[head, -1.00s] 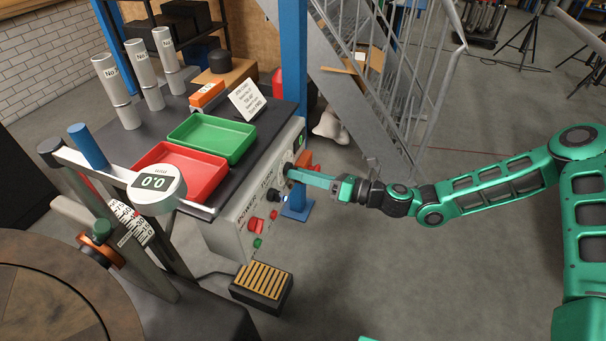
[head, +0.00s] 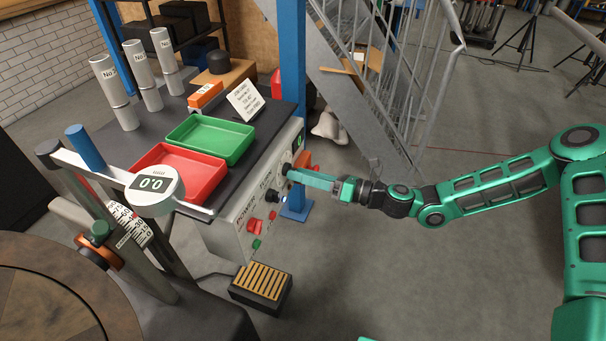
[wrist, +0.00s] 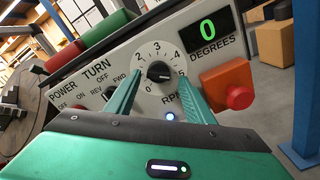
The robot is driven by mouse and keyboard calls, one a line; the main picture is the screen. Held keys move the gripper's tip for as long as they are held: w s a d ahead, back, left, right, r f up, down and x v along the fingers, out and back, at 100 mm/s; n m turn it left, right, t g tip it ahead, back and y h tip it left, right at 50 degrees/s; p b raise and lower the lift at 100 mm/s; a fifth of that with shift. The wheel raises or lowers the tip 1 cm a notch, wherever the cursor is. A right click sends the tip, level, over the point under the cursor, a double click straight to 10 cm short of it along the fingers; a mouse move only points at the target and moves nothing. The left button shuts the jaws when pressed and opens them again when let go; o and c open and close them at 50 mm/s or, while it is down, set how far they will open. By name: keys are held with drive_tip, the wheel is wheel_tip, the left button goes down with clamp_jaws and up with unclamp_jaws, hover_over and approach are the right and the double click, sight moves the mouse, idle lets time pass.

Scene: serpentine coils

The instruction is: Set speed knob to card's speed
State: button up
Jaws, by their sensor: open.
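The speed knob (wrist: 158,72) is a black dial with a white pointer mark, on a numbered scale above the letters "RP" on the grey control panel (head: 238,220). The exact setting of its pointer is too small to tell. My gripper (wrist: 158,88) is open, with one green finger on each side of the knob in the wrist view. I cannot tell whether the fingers touch it. In the head view my gripper (head: 292,174) reaches the panel from the right. The white card (head: 245,101) stands tilted on the bench; its small print is unreadable.
A green "0" degrees display (wrist: 209,29) and a red button on an orange-red box (wrist: 232,90) sit right of the knob. A REV/FWD turn switch (wrist: 108,93) is to the left. Green (head: 210,119) and red (head: 157,192) trays lie on the bench. A foot pedal (head: 262,284) is on the floor.

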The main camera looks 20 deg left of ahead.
drive_tip(key=d, duration=1)
drive_tip(key=shift+s+d, duration=0.15)
drive_tip(key=shift+s, duration=0.15)
